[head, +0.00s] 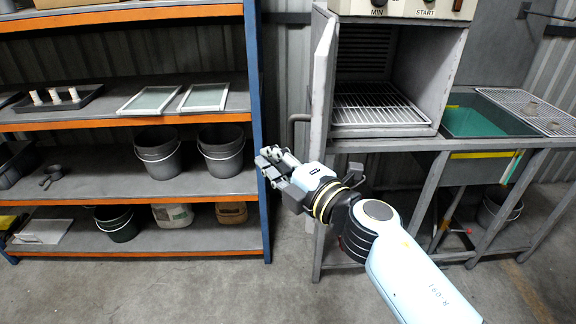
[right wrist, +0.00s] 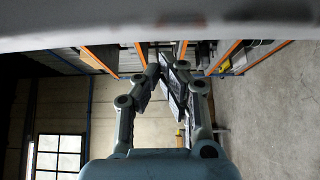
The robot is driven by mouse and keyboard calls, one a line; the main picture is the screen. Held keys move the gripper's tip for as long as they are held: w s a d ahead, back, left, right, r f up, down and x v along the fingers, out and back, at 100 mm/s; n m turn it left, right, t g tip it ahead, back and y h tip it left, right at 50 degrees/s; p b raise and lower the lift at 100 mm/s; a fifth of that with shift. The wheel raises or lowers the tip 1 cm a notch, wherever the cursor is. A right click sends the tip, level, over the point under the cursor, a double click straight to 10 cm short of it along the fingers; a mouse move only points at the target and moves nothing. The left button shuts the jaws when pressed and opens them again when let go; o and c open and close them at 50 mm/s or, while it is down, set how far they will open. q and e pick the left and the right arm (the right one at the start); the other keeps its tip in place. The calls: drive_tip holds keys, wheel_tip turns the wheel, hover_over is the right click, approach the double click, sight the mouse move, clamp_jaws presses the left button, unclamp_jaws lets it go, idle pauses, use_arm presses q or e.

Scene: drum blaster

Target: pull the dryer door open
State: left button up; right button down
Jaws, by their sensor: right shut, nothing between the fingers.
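The dryer (head: 453,75) is a grey box on a stand, with its front open and a wire rack (head: 375,108) inside. Its grey door (head: 324,75) stands swung outward at the left side, seen nearly edge-on. A bar handle (head: 299,119) sticks out from the door's left face. My right gripper (head: 268,160) is shut and empty, lower left of the handle and apart from it, left of the door in the head view. Its fingers show in the right wrist view (right wrist: 168,70). A broad grey surface fills the top there; I cannot tell what it is. My left gripper is not seen.
A shelf rack with a blue post (head: 257,100) stands at the left, close to my right gripper in the picture. It holds buckets (head: 220,150) and frames (head: 205,97). A sink (head: 485,118) is right of the dryer. Concrete floor (head: 190,290) is clear in front.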

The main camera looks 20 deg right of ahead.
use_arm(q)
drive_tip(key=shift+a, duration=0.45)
use_arm(e)
drive_tip(key=shift+w+d, duration=1.15)
drive_tip(key=shift+d, duration=0.05)
drive_tip(key=shift+s+d, duration=0.1)
